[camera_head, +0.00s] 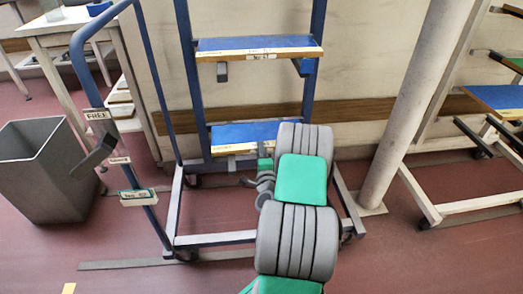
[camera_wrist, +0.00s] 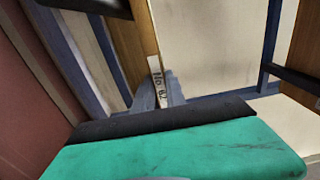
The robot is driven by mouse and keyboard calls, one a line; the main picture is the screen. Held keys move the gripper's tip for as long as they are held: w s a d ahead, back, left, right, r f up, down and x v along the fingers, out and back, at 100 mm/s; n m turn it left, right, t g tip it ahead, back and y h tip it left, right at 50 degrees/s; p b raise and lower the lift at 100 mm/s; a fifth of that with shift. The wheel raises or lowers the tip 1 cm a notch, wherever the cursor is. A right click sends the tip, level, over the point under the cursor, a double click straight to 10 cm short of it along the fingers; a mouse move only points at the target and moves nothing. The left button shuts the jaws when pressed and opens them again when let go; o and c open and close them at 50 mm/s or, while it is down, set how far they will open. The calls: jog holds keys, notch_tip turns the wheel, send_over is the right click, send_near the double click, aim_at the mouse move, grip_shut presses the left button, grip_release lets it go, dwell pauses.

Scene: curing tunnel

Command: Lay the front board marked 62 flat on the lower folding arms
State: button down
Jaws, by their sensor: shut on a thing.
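The front board (camera_wrist: 149,55) marked "No 62" shows in the wrist view as a long brown board with a pale front edge. Its white label sits between the two fingers of my gripper (camera_wrist: 159,92), which is shut on that edge. In the head view, a blue-topped board (camera_head: 240,136) with a pale front edge appears level low in the blue frame, and my gripper (camera_head: 265,152) is at its front edge. My own arm covers its right end.
Another blue board (camera_head: 258,44) lies higher in the frame (camera_head: 193,95). Tags, one reading "FREE" (camera_head: 97,115), hang on the left post. A grey bin (camera_head: 45,170) stands left. A slanted pale column (camera_head: 410,105) and another rack (camera_head: 460,205) stand right.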

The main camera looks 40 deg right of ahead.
jog(key=shift+f+b, duration=0.45)
jog(key=shift+b, duration=0.05)
dwell(0.4)
jog(key=c, duration=1.3)
grip_release()
jog(key=shift+f, duration=0.1)
jog(key=shift+s+f, duration=0.1)
jog(key=b+v, duration=0.2)
jog(key=v, duration=0.5)
jog(key=shift+s+a, duration=0.25)
